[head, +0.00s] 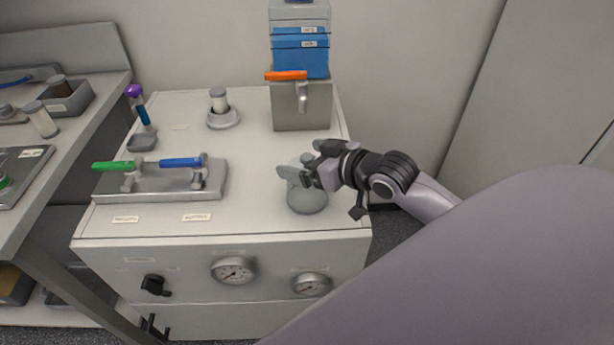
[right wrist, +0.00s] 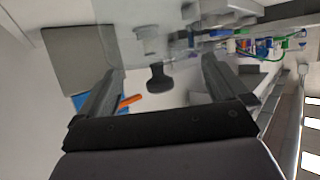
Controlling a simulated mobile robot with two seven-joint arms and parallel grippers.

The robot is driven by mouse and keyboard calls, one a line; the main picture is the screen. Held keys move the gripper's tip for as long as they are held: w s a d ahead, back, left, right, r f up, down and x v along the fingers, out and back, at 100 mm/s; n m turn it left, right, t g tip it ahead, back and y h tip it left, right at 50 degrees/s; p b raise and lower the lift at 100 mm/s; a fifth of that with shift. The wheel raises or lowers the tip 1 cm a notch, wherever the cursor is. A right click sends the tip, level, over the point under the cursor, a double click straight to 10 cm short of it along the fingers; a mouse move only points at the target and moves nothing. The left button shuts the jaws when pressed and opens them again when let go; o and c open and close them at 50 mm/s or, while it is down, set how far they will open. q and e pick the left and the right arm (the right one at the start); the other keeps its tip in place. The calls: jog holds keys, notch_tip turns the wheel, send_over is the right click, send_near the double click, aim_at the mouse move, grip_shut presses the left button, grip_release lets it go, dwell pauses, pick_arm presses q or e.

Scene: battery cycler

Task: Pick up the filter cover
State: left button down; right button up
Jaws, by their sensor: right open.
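The filter cover looks like a clear dome with a dark knob on top. It stands over a round grey base (head: 307,200) at the right front of the white cabinet top. In the right wrist view the knob (right wrist: 158,80) shows between the fingers, with the see-through cover (right wrist: 120,35) behind it. My right gripper (head: 297,174) is open at the top of the cover, its fingers on either side of the knob. The fingers hide part of the cover in the head view. I cannot tell whether they touch it. My left gripper is not in view.
A grey box with an orange-handled valve (head: 288,76) and blue parts stands behind. A filter holder (head: 222,115) stands at the back middle. A plate with green and blue valve handles (head: 160,180) lies at left front. A side bench (head: 75,130) is at far left.

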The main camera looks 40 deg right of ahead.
jog(key=c, duration=1.4)
jog(key=shift+r, duration=0.1)
